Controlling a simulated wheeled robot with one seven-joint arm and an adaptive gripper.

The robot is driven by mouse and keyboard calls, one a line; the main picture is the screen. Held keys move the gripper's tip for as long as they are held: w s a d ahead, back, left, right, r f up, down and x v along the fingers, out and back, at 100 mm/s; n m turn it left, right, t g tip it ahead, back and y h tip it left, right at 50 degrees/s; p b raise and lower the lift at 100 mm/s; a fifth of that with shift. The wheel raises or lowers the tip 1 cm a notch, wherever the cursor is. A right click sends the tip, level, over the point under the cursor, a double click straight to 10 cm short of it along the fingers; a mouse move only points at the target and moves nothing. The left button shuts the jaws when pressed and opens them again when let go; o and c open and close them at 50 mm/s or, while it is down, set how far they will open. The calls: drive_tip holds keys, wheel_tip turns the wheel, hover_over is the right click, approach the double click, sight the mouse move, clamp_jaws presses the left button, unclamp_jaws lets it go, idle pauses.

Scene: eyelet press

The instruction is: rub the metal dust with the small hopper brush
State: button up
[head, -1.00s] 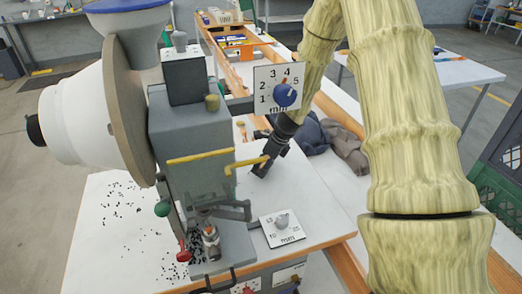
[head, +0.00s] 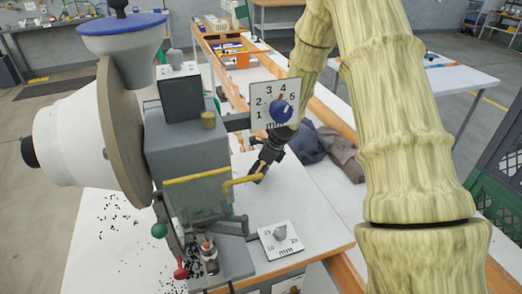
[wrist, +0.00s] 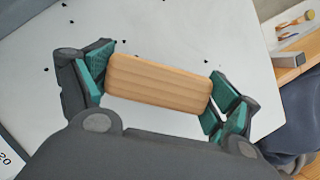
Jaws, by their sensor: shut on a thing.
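My gripper (head: 262,162) is to the right of the eyelet press, low over the white table and partly behind the press's yellow lever. In the wrist view its green-padded fingers are shut on the ends of a light wooden block, the back of the small hopper brush (wrist: 158,83). Its bristles are hidden beneath. A few scattered specks (wrist: 71,21) lie near the brush in the wrist view.
The grey press (head: 187,150) with its white wheel and blue-rimmed hopper (head: 122,35) fills the left. A dial plate (head: 272,104) juts out over my gripper. A small dial plate (head: 280,240) lies at front right. Dark cloth (head: 308,143) lies behind my gripper.

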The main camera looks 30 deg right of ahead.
drive_tip(key=shift+p+v, duration=0.35)
drive_tip(key=shift+v, duration=0.65)
drive_tip(key=shift+p+v, duration=0.75)
drive_tip(key=shift+v, duration=0.4)
drive_tip(key=shift+w+d+r+p, duration=0.1)
drive_tip(key=shift+w+r+p, duration=0.05)
drive_tip(key=shift+r+p, duration=0.4)
drive_tip(key=shift+w+d+r+p, duration=0.1)
drive_tip(key=shift+r+p, duration=0.25)
drive_tip(key=shift+p, duration=0.25)
drive_tip(key=shift+s+a+r+p, duration=0.15)
drive_tip(key=shift+r+p, duration=0.4)
drive_tip(key=shift+r, duration=0.15)
drive_tip(key=shift+f, duration=0.15)
